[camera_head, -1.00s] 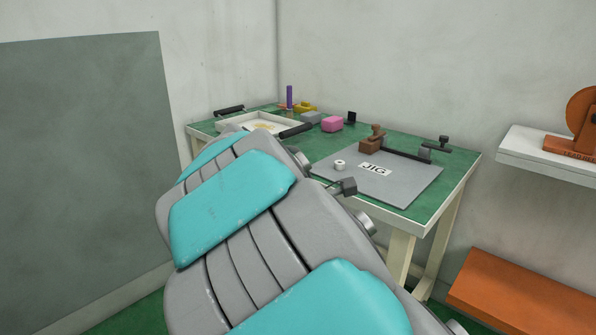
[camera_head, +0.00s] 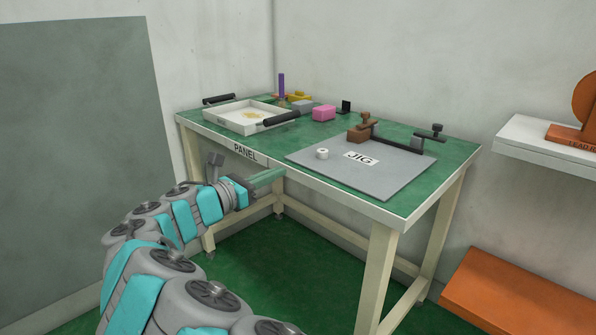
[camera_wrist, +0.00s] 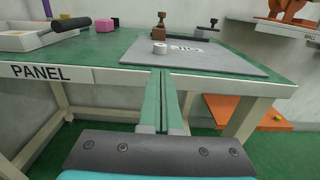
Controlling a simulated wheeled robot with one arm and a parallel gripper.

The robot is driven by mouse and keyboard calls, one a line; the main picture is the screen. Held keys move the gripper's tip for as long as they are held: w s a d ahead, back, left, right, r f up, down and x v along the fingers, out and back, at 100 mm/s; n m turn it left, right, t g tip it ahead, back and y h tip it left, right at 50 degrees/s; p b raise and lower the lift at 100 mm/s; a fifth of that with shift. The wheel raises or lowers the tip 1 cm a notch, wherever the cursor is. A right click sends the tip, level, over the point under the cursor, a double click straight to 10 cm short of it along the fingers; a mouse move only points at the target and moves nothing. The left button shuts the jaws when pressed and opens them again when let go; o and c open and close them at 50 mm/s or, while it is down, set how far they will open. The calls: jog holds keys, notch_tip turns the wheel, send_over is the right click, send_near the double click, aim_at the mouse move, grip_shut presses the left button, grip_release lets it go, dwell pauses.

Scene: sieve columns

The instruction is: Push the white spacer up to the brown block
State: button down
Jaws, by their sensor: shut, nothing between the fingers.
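The white spacer (camera_head: 322,153) is a small ring lying on the grey jig plate (camera_head: 390,178), near its left side. It also shows in the wrist view (camera_wrist: 160,48). The brown block (camera_head: 358,135) stands at the plate's back, behind and to the right of the spacer, with a clear gap between them; it also shows in the wrist view (camera_wrist: 160,30). My gripper (camera_head: 281,173) is at the table's front edge, in front of the spacer and to its left. Its green fingers are shut and empty, touching nothing that I can see.
A dark bar (camera_head: 388,139) runs right from the brown block to a grey block (camera_head: 417,143). A white tray (camera_head: 232,130) with black handles is at the left. A pink block (camera_head: 324,113) stands at the back. The plate between spacer and block is bare.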

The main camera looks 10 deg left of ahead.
aim_at(319, 154)
jog(key=x, duration=1.2)
jog(key=shift+d, duration=0.1)
jog(key=shift+r+p+x, duration=0.25)
jog(key=shift+p+x, duration=0.8)
jog(key=shift+x, duration=0.2)
jog(key=shift+w+d+f, duration=0.2)
jog(key=shift+w, duration=0.05)
